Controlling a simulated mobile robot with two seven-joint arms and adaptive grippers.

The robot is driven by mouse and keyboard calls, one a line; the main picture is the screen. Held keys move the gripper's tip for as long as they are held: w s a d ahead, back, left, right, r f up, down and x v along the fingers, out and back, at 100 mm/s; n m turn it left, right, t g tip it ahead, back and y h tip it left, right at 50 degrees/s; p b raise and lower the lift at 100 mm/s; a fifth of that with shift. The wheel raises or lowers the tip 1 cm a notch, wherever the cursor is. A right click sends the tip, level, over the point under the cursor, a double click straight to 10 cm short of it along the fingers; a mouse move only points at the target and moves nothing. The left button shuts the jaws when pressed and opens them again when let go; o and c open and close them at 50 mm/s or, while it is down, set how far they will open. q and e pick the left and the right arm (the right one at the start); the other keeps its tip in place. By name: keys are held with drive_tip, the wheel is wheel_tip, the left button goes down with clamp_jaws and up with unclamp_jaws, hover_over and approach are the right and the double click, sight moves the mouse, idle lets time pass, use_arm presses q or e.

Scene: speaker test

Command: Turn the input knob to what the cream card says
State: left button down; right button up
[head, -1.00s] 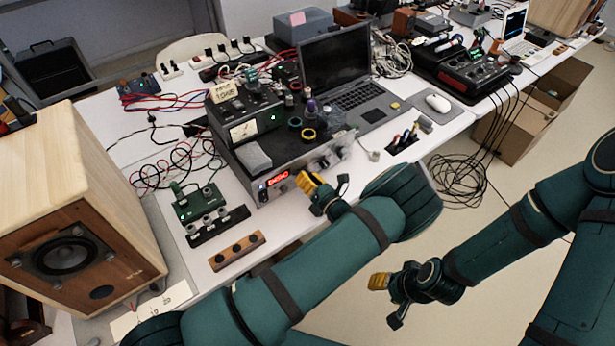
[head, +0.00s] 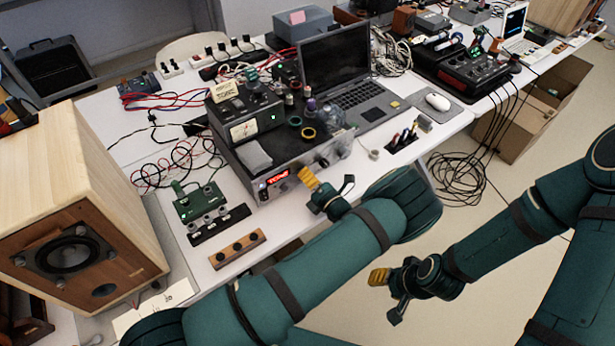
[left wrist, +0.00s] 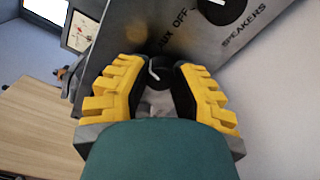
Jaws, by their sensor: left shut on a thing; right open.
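The silver amplifier (head: 240,172) stands on the white table with a lit red display (head: 277,178) on its front. My left gripper (head: 309,179) is at the front panel, right of the display. In the left wrist view its yellow fingers (left wrist: 156,75) are shut around the input knob (left wrist: 158,88), which is mostly hidden; a white pointer line shows between the fingertips. My right gripper (head: 379,277) is open and empty, in front of the table.
The speakers knob (left wrist: 222,8) is close by on the same panel. A wooden speaker (head: 75,215) stands at the left. A laptop (head: 345,75) is behind the amplifier. A green circuit board (head: 200,200) and a wooden strip (head: 237,248) lie at the table's front.

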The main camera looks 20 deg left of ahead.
use_arm(q)
drive_tip(key=shift+w+r, duration=0.2)
drive_tip(key=shift+r, duration=0.05)
drive_tip(key=c, duration=0.7)
unclamp_jaws()
drive_tip(key=shift+f, duration=0.1)
drive_tip(key=shift+c, duration=0.2)
drive_tip(key=shift+s+d+f, duration=0.1)
drive_tip(key=shift+s, duration=0.05)
drive_tip(key=v, duration=0.7)
drive_tip(key=shift+s+d, duration=0.1)
drive_tip(key=shift+d, duration=0.05)
